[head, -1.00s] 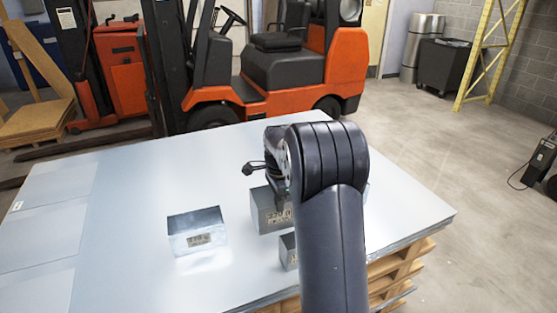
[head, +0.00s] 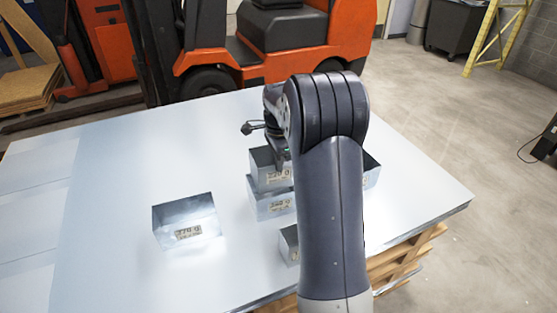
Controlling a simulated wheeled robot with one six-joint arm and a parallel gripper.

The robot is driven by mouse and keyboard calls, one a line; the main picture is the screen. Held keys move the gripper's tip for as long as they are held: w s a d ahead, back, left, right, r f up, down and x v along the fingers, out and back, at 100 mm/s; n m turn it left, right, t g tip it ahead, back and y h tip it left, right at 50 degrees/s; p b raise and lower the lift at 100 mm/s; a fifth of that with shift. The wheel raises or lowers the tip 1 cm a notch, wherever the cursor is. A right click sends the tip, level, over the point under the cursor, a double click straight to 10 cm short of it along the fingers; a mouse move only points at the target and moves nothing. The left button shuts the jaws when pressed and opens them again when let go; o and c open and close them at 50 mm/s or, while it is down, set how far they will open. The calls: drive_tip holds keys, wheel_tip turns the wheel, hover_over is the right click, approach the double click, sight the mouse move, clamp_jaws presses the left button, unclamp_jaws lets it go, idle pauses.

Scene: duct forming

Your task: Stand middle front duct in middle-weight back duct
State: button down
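Several open, shiny metal ducts stand on the sheet-metal table. One duct (head: 263,172), its label seeming to read 220 g, shows directly above and partly in front of a lower duct (head: 262,208), whose label is hard to read. I cannot tell whether the upper one stands inside it, rests on it or is held over it. Another labelled duct (head: 186,222) stands apart at the left. A small duct (head: 288,242) in front and one at the right (head: 372,172) are partly behind my arm. My gripper (head: 281,160) reaches down at the upper duct; its fingertips are mostly hidden.
The metal-sheet stack (head: 110,190) has free room at the left and back. Its right edge overhangs wooden pallets (head: 400,262). An orange forklift (head: 240,60) stands behind. My arm blocks the table's middle right.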

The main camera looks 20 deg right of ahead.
sight(279, 179)
drive_tip(key=shift+f+b, duration=1.7)
drive_tip(key=shift+f, duration=1.85)
drive_tip(key=c, duration=1.6)
unclamp_jaws()
wheel_tip(279, 179, up, 7)
drive_tip(key=p, duration=0.5)
drive_tip(key=shift+p, duration=0.3)
drive_tip(key=shift+r, duration=0.1)
